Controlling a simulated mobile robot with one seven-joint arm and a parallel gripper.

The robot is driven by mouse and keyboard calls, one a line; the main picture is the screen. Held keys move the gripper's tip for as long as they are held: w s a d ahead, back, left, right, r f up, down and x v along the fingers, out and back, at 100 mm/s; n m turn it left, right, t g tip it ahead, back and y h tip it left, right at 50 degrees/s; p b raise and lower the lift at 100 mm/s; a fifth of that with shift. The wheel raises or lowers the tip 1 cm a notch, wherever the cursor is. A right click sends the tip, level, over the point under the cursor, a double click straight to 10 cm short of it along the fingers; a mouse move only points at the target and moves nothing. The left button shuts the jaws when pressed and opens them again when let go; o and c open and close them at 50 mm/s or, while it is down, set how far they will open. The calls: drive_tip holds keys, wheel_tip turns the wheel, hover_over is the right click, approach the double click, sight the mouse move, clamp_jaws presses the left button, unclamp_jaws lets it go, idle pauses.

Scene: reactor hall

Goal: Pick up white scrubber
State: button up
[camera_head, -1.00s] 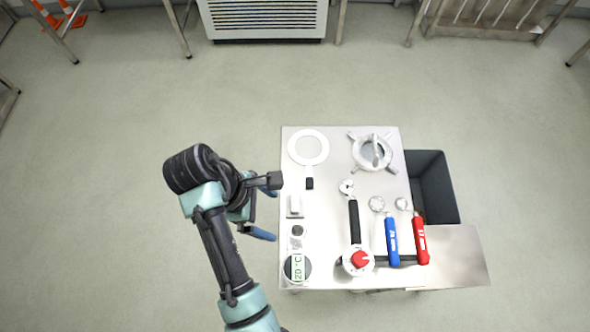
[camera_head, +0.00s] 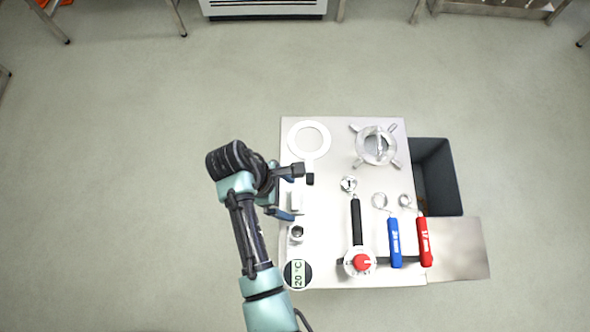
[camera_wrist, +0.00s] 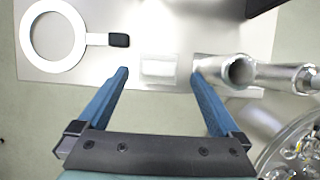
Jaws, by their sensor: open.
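The white scrubber (camera_head: 298,201) appears to be the small pale block near the left edge of the steel table (camera_head: 330,215). It also shows in the wrist view (camera_wrist: 158,67), washed out against the bright tabletop. My gripper (camera_head: 284,189) is at the table's left edge, beside the scrubber. In the wrist view the blue fingers (camera_wrist: 160,76) are apart and empty. The scrubber lies ahead of the gap between their tips. Contact or height above the table cannot be told.
A white ring with a black handle (camera_head: 309,134) lies behind the scrubber. A small metal fitting (camera_head: 296,233) and a round 20 °C display (camera_head: 298,274) stand in front.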

sight(294, 200)
drive_tip(key=x, duration=0.4)
drive_tip(key=shift+w+d, duration=0.1)
drive_tip(key=shift+d, duration=0.05)
drive_tip(key=shift+r, duration=0.1)
drive_tip(key=c, duration=1.3)
wheel_tip(294, 200, up, 10)
drive_tip(key=shift+p, duration=0.5)
